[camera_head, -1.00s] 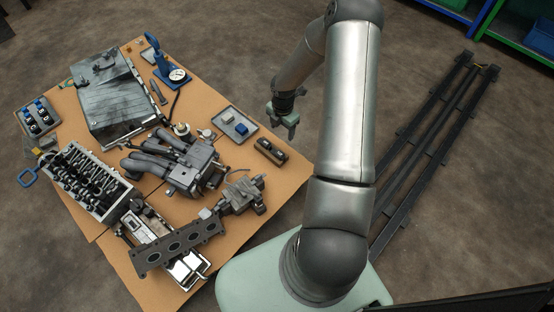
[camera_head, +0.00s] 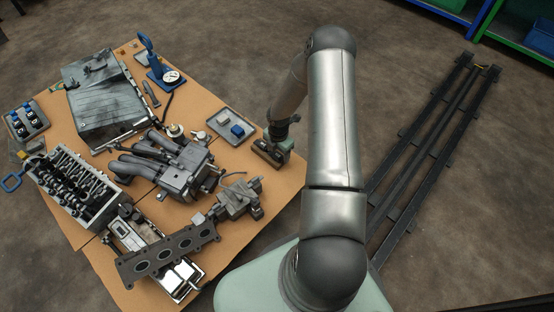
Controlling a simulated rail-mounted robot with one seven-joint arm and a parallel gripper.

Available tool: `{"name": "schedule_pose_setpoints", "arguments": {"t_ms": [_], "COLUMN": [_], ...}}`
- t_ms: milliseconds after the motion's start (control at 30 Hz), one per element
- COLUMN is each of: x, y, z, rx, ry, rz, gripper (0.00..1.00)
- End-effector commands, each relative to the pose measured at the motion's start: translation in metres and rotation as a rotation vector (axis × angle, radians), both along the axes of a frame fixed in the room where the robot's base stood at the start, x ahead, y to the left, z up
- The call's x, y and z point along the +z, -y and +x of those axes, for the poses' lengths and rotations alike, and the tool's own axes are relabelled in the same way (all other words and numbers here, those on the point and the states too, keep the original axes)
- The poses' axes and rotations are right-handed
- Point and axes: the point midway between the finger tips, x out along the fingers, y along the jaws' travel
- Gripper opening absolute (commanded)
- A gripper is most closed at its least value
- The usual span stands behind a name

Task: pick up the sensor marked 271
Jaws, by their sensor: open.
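No marking 271 can be read at this size, so I cannot tell which part is that sensor. A small grey tray (camera_head: 216,131) on the right side of the table holds a blue block (camera_head: 237,131) and a light grey block (camera_head: 223,121). Another grey tray (camera_head: 41,110) at the far left holds several blue-and-black parts (camera_head: 29,119). My gripper (camera_head: 274,149) is open and points down at the table's right edge. It is over or beside a dark brown holder with dark round parts (camera_head: 266,153), partly hiding it; contact cannot be told.
The brown table (camera_head: 253,204) is crowded: a cylinder head (camera_head: 80,190), a pipe manifold (camera_head: 170,165), a large grey cover (camera_head: 105,100), a gasket plate (camera_head: 170,252) and a blue gauge stand (camera_head: 165,76). Black rails (camera_head: 430,145) lie on the floor at right.

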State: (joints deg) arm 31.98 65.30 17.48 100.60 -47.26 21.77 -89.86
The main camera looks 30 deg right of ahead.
Motion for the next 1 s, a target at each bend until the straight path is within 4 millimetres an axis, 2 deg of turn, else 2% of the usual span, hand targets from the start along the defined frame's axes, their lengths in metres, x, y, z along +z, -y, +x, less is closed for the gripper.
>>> {"name": "schedule_pose_setpoints", "arguments": {"t_ms": [33,67,300,467,500,800,1000], "x": [-0.01,-0.012,-0.011,-0.011,-0.011,-0.01,0.006], "y": [0.0,0.0,0.001,0.001,0.001,0.001,0.001], "z": [0.0,0.0,0.0,0.0,0.0,0.0,0.0], "rx": [0.0,0.0,-0.001,0.0,0.0,0.0,0.0], "ry": [0.0,0.0,0.0,0.0,0.0,0.0,0.002], "rz": [0.0,-0.001,-0.001,-0.001,-0.001,-0.001,-0.002], "gripper": [0.65,0.65,0.65,0.21,0.17,0.17,0.17]}}
